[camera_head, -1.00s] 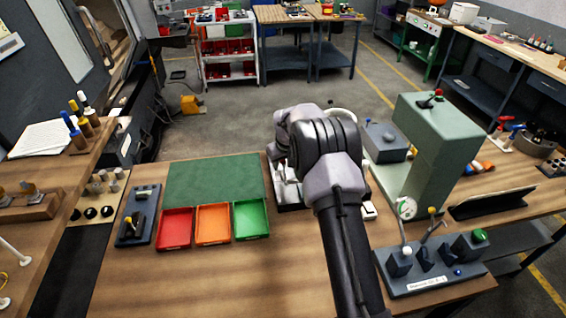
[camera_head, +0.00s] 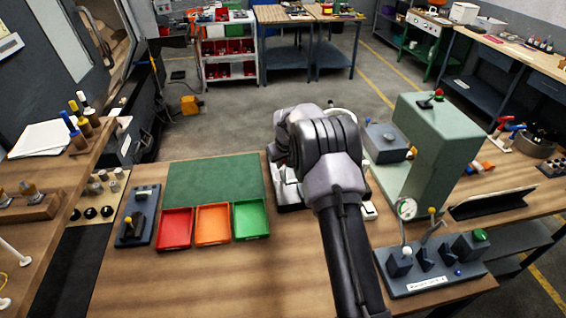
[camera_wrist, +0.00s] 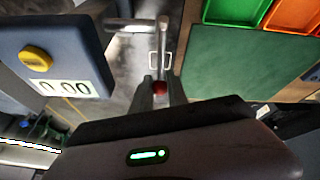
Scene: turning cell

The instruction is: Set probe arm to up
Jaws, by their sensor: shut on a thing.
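In the wrist view, a thin grey metal arm that looks like the probe arm (camera_wrist: 162,48) runs down from a crosswise grey bar (camera_wrist: 135,23). A small red tip (camera_wrist: 159,88) sits at its near end. My gripper (camera_wrist: 160,94) is shut on that end, with a finger on each side of the red tip. A blue-grey readout box (camera_wrist: 60,50) with a yellow button and a "0.00" display lies to the left. In the head view my own arm covers the gripper and probe arm, so the arm's exact angle cannot be told.
The readout box (camera_head: 386,142) and a tall pale-green machine (camera_head: 440,140) stand close right of my wrist. Red, orange and green trays (camera_head: 250,218) and a green mat (camera_head: 215,183) lie left. A control panel (camera_head: 430,283) with levers is front right. The table's front middle is clear.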

